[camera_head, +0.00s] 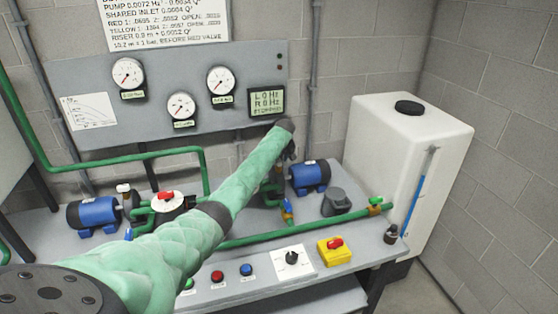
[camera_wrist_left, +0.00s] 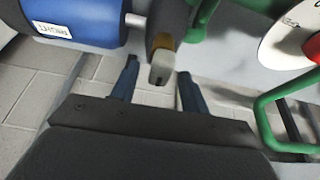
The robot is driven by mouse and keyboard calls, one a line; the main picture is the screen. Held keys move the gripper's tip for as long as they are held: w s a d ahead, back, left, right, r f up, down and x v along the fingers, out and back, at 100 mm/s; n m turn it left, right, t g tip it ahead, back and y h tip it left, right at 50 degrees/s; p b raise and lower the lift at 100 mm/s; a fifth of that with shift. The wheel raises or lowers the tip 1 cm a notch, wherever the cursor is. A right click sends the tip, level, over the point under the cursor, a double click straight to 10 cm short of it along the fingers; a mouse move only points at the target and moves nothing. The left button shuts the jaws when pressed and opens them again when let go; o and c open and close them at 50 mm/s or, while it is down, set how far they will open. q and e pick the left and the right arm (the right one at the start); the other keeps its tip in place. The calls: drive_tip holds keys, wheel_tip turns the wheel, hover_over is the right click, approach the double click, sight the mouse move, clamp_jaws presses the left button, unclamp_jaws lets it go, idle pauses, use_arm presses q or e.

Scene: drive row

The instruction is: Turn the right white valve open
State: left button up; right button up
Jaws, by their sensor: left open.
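The right white valve (camera_wrist_left: 162,68) shows in the left wrist view as a pale lever end on a brass-coloured stem. It lies between the two dark fingers of my left gripper (camera_wrist_left: 157,82), which stand apart. I cannot tell whether either finger touches it. In the head view my green-sleeved left arm reaches to the right blue pump motor (camera_head: 310,176). The gripper (camera_head: 291,150) there is mostly hidden behind the arm's end, and so is the right white valve. My right gripper is in neither view.
The left pump motor (camera_head: 94,215) and a red-handled white dial (camera_head: 167,201) stand left of my arm. Green pipes (camera_head: 320,232) cross the bench. A yellow switch box (camera_head: 335,251) sits at the front, and a white tank (camera_head: 400,150) stands at the right.

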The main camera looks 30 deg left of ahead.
use_arm(q)
drive_tip(key=b+v, duration=0.2)
drive_tip(key=v, duration=0.5)
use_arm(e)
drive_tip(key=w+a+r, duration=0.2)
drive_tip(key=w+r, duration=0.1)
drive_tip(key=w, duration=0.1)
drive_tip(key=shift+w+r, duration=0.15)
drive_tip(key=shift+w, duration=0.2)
use_arm(q)
drive_tip(key=shift+d, duration=0.1)
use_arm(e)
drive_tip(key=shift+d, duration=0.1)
